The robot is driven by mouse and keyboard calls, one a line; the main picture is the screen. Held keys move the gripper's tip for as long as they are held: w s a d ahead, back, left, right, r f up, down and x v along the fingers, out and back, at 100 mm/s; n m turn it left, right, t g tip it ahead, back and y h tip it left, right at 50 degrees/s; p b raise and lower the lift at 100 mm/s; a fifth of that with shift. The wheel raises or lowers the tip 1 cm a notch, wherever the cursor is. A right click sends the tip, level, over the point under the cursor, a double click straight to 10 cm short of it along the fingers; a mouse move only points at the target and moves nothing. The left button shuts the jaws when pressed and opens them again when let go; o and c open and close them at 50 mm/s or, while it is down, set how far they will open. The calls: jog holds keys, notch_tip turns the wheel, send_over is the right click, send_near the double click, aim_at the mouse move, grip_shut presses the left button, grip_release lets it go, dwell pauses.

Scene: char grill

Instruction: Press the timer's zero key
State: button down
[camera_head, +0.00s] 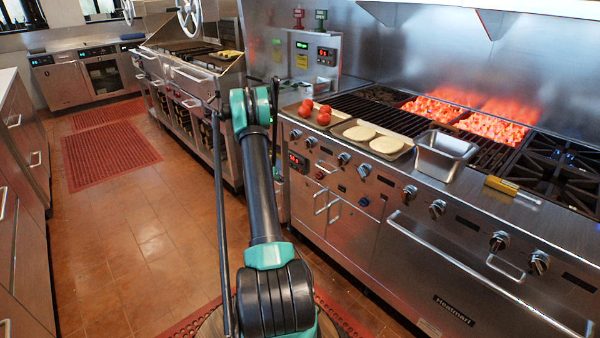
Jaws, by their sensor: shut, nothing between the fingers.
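A grey wall box (312,62) stands behind the left end of the grill. It carries a small green display (301,45) and a dark unit with a red display (326,54). I cannot tell for certain which of these is the timer, and single keys are too small to make out. My dark and teal arm rises through the middle of the view. My gripper is not clearly visible; the far end of my arm is hidden behind its upper joint.
Tomatoes (323,116) and two pale round patties (369,133) lie on trays at the grill's front left. A steel pan (443,155) and a yellow-handled tool (502,186) lie to the right. Coals glow red (490,126).

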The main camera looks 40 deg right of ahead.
jog(key=d, duration=0.8)
jog(key=shift+w+d, duration=0.35)
jog(key=shift+d, duration=0.15)
dwell(1.3)
jog(key=shift+d, duration=0.25)
jog(key=shift+d, duration=0.4)
dwell(0.6)
dwell(0.3)
jog(key=shift+a, duration=0.8)
jog(key=shift+a, duration=0.1)
jog(key=shift+s+a, duration=0.15)
jog(key=shift+a, duration=1.05)
jog(key=shift+s+a, duration=0.1)
jog(key=shift+a, duration=1.1)
